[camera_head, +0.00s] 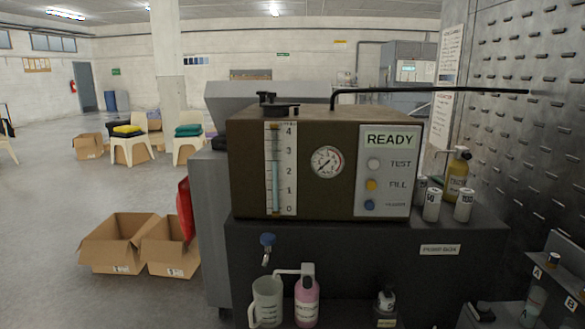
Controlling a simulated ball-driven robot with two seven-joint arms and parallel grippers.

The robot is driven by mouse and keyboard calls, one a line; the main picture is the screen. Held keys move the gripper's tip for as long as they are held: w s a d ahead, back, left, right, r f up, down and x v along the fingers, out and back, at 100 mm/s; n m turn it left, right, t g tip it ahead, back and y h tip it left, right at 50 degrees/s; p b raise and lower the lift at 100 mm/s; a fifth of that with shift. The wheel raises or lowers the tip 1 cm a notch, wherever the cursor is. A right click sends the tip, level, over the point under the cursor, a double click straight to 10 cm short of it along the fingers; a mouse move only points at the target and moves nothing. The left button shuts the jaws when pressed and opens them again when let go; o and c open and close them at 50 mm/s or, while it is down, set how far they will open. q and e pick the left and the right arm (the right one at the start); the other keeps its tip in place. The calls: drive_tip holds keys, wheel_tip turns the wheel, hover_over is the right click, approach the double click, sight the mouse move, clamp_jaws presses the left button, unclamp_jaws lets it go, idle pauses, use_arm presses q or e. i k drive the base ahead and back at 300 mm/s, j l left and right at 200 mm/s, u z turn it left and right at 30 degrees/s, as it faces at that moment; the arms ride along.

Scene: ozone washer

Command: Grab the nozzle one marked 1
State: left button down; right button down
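I cannot make out a nozzle marked 1. White labelled cylinders stand on the ledge right of the brown machine (250,165): one (432,206) in front, another (464,207) beside it and a third (420,187) partly hidden behind. Their markings are too small to read surely. A small dark-and-white item (386,301) sits low in front of the dark base cabinet (330,250); its label is unreadable. Small dark shapes (480,313) at the bottom right are unclear. Neither of my grippers can be identified in view.
The machine's panel (387,165) reads READY. A beaker (267,302) and a pink bottle (306,303) stand below a blue-handled tap (267,243). A yellow bottle (457,172) stands behind the cylinders. A rack (553,272) is at right. Open boxes (118,243) lie on the left floor.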

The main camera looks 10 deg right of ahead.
sight(553, 260)
drive_tip(key=z, duration=1.8)
drive_tip(key=i+j+z, duration=0.25)
drive_tip(key=j, duration=0.2)
drive_tip(key=j+z, duration=0.25)
drive_tip(key=j, duration=0.25)
drive_tip(key=j+z, duration=0.3)
drive_tip(key=j, duration=0.2)
drive_tip(key=i, duration=0.05)
